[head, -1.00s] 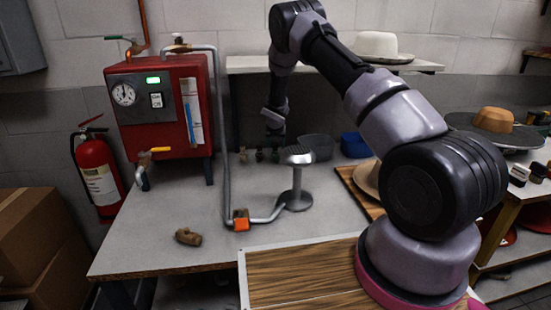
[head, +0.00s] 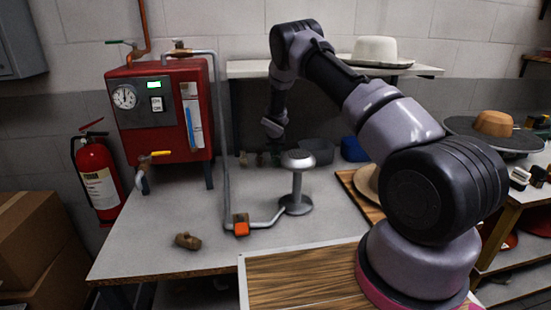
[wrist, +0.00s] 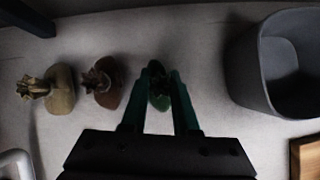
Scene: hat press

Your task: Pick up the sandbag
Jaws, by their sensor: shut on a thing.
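Three small tied sandbags stand in a row at the back of the workbench. In the wrist view they are a tan one (wrist: 60,90), a brown one (wrist: 103,82) and a green one (wrist: 160,92). In the head view the tan one (head: 243,158) and the brown one (head: 262,159) are small, and the green one is hard to make out. My gripper (wrist: 162,85) has its green fingers on either side of the green sandbag's tied neck, shut on it. The bag appears to be at bench level; I cannot tell whether it is lifted.
A grey bin (wrist: 265,70) stands just right of the green sandbag. A round-topped metal stand (head: 297,180) and a pipe are in front of the bags. A red boiler (head: 165,110) is at left. A small brown lumpy object (head: 188,240) lies on the open front-left bench.

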